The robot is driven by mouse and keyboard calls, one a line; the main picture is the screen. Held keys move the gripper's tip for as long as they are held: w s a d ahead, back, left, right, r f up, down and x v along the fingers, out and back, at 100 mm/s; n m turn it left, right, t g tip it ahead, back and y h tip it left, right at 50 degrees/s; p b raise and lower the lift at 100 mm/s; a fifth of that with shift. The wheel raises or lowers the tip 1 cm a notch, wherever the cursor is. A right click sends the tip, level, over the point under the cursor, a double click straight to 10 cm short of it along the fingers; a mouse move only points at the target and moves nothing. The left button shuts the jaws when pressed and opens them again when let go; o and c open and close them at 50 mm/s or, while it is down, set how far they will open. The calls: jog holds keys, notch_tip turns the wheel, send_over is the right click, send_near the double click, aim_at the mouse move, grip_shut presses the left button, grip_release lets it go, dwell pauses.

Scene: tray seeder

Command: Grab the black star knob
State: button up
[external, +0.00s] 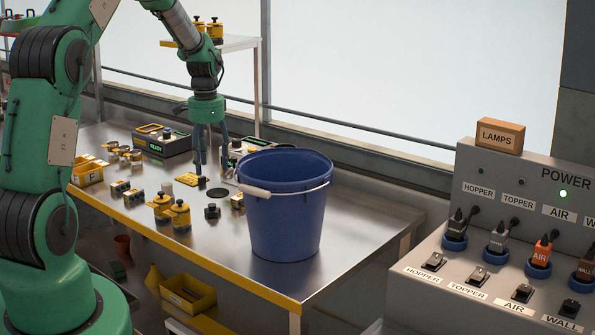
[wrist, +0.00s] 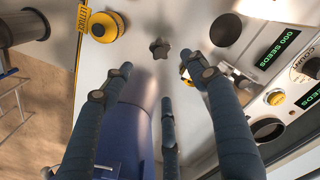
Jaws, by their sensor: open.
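The black star knob (external: 212,211) lies on the metal table between the yellow jars and the blue bucket. In the wrist view the star knob (wrist: 160,48) shows whole, beyond my fingertips and between them. My gripper (external: 212,170) points down over the table, behind the knob in the external view, and is not touching it. In the wrist view my gripper (wrist: 157,76) has its fingers spread, with nothing between them.
A blue bucket (external: 287,215) stands close on the right of the knob. Yellow-topped jars (external: 180,216) stand to its left. A flat black disc (external: 218,192) lies behind it. A seed counter (wrist: 275,50) shows at the right of the wrist view. The table's front right is clear.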

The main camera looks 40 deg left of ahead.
jog(key=shift+f, duration=0.15)
jog(key=b, duration=0.1)
send_over(214, 204)
jog(key=shift+s+a+f, duration=0.1)
jog(key=shift+s+f, duration=0.05)
jog(key=shift+f, duration=1.95)
jog(key=shift+s+f, duration=0.15)
jog(key=shift+f, duration=1.95)
jog(key=shift+f, duration=0.1)
jog(key=shift+w+f+b, duration=0.15)
jog(key=shift+f+b, duration=0.3)
jog(key=shift+f, duration=0.8)
jog(key=shift+w+f+b, duration=0.1)
jog(key=shift+f+b, duration=0.3)
jog(key=shift+f, duration=0.85)
jog(key=c, duration=1.2)
